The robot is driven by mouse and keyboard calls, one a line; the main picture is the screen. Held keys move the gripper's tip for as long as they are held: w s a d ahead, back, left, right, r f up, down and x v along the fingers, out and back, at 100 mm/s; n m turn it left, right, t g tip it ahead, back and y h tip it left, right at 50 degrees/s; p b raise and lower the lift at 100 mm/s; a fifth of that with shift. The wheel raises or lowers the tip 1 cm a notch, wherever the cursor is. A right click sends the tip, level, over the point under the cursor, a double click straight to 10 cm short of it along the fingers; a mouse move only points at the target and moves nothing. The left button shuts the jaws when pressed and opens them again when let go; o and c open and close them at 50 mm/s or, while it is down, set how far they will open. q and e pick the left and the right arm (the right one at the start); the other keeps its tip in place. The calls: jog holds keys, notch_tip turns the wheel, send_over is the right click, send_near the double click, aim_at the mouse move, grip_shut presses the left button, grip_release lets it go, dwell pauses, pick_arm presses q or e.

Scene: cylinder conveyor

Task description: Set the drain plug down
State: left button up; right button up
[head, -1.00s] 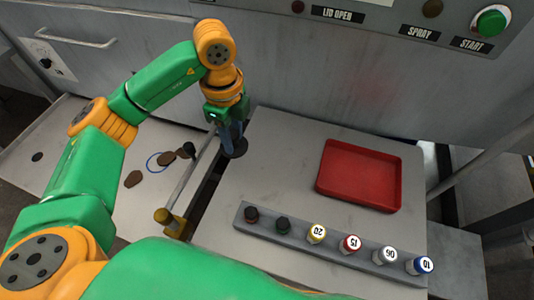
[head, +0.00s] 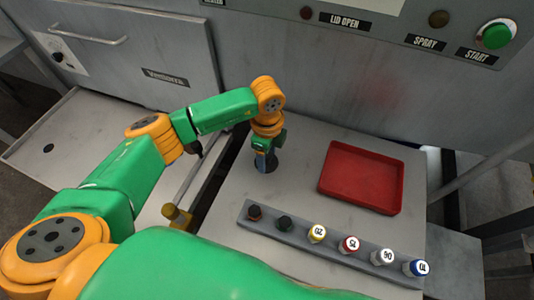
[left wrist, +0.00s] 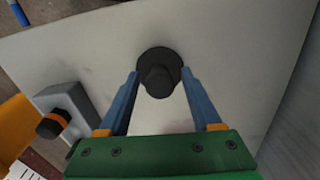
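The drain plug (left wrist: 158,78) is dark, with a round flange and a narrower knob. In the left wrist view it stands on the pale worktop, between my left gripper's fingers. The blue fingers of my left gripper (left wrist: 159,74) are spread, with a gap showing on each side of the knob. In the head view the plug (head: 265,166) shows only in part below my left gripper (head: 264,158), on the worktop left of the red tray. My right gripper is not in view.
The red tray (head: 334,192) lies on the worktop (head: 300,150). A grey rack (head: 335,246) with several coloured-cap bottles stands along the front. A rail with a brass-coloured end (head: 178,215) and a dark slot lie to the left. The machine's wall rises behind.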

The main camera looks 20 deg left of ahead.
pick_arm(q)
jog(key=shift+r, duration=0.3)
notch_tip(320, 180, up, 12)
jog(key=b, duration=0.1)
jog(key=shift+f, duration=0.15)
